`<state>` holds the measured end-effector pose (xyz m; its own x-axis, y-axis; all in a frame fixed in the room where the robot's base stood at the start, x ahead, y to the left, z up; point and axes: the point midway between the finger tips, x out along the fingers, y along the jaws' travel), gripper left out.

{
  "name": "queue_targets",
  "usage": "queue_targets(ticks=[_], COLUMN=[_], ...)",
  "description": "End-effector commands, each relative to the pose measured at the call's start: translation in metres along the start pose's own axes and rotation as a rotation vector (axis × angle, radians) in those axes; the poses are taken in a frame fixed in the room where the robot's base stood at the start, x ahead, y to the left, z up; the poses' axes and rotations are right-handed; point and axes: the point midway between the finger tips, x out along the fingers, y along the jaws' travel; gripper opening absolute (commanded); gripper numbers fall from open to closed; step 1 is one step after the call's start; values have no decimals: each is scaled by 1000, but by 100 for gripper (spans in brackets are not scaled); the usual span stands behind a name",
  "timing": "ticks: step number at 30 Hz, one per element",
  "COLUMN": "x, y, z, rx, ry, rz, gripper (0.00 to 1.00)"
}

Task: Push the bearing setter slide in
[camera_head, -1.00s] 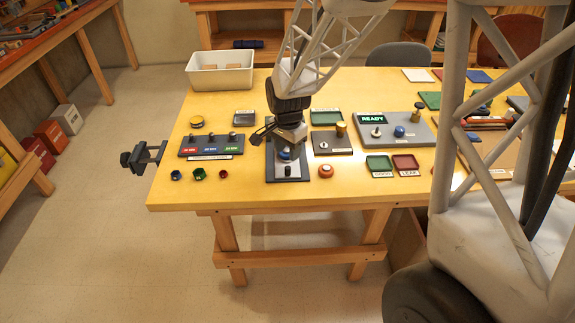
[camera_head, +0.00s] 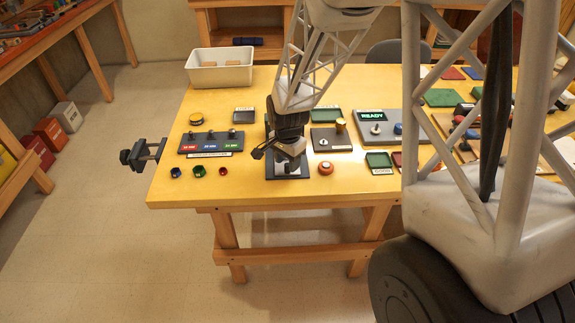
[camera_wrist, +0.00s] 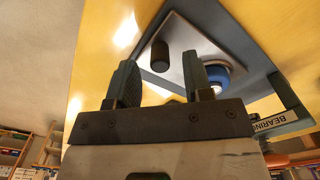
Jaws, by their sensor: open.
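The bearing setter is a dark plate (camera_head: 306,172) near the table's front edge, mostly covered by my arm in the head view. In the wrist view its grey plate (camera_wrist: 185,45) carries a black upright knob (camera_wrist: 160,55) and a blue round part in a pale ring (camera_wrist: 219,72). A label starting "BEARING" (camera_wrist: 270,122) shows on its border. My gripper (camera_wrist: 160,82) is open, with the knob showing between its two fingers; I cannot tell whether they touch it. The right finger partly hides the blue part. In the head view my gripper (camera_head: 289,166) is low over the plate's front part.
A red-orange button (camera_head: 325,168) stands just right of the plate. A panel with three coloured labels (camera_head: 210,143) lies to the left, with small coloured cups in front. A grey READY box (camera_head: 390,122) and a green tray (camera_head: 379,163) are to the right.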

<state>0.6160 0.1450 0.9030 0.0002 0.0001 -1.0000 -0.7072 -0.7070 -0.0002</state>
Motion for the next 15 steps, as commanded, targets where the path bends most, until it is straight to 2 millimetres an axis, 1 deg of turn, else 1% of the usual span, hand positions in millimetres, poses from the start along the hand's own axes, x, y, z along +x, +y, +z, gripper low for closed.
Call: queue_targets(ticks=[3, 6, 15], x=[11, 16, 21], y=[0, 0, 0], z=[0, 0, 0], rx=[0, 0, 0], ry=[-1, 0, 0], rz=[1, 1, 0], gripper=[46, 46, 46])
